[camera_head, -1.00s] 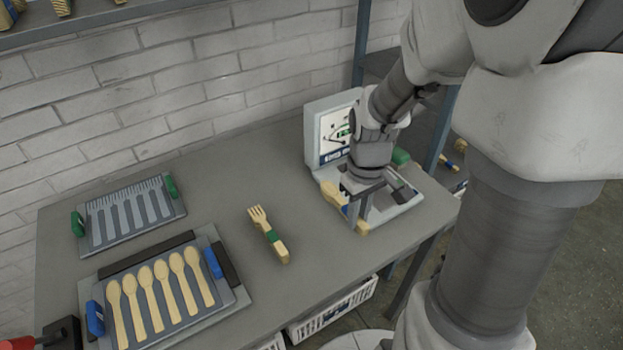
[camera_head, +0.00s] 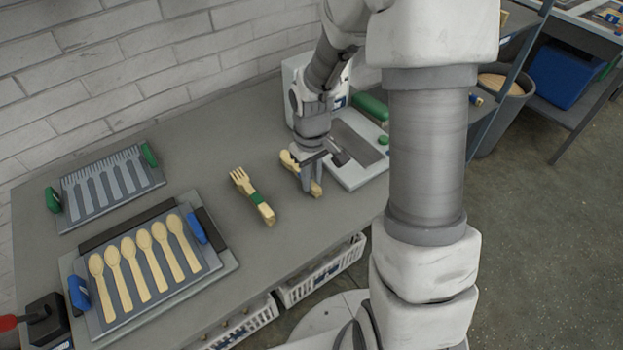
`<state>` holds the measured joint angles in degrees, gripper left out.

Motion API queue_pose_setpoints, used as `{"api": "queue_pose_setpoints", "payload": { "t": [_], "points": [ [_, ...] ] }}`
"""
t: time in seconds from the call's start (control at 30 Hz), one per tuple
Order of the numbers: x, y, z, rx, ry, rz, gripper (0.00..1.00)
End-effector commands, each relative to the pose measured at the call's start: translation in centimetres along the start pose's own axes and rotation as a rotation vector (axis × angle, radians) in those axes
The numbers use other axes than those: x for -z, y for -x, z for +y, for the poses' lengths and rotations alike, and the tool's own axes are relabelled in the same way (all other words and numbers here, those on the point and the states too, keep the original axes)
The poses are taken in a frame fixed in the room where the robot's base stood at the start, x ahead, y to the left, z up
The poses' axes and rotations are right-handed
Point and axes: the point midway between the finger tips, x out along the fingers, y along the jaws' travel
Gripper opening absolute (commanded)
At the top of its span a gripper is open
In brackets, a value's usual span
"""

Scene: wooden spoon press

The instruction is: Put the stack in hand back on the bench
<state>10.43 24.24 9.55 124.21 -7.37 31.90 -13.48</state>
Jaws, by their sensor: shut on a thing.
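My gripper (camera_head: 306,186) is shut on a stack of wooden spoons (camera_head: 288,159), low over the grey bench (camera_head: 215,265) or at its surface; I cannot tell whether the stack touches it. The jaws hide the middle of the stack; the bowl end shows to the upper left and the handle end to the lower right. A banded stack of wooden forks (camera_head: 246,190) with a green band lies on the bench just left of my gripper. A white and grey machine (camera_head: 362,165) with a green roll-like part stands just right of it.
A mould plate holding several wooden spoons (camera_head: 99,321) lies front left, with blue handles. A fork mould plate (camera_head: 73,223) with green handles lies behind it. White baskets (camera_head: 318,281) sit under the bench. Bare bench lies around the forks.

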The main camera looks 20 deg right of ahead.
Motion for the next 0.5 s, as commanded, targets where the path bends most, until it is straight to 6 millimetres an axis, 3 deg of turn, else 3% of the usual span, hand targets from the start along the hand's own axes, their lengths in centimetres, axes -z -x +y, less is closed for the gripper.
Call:
{"api": "queue_pose_setpoints", "payload": {
  "t": [0.2, 0.23, 0.3, 0.37, 0.5],
  "points": [
    [-0.03, -0.5, -0.01, 0.001, 0.0, -0.001, 0.0],
    [-0.03, -0.34, 0.0, 0.0, 0.0, -0.001, 0.26],
    [-0.03, -0.32, -0.01, 0.001, 0.0, -0.001, 0.39],
    [-0.03, -0.32, -0.01, 0.001, 0.0, -0.001, 0.5],
    [-0.04, -0.31, 0.0, 0.001, 0.0, -0.001, 0.51]
  ]
}}
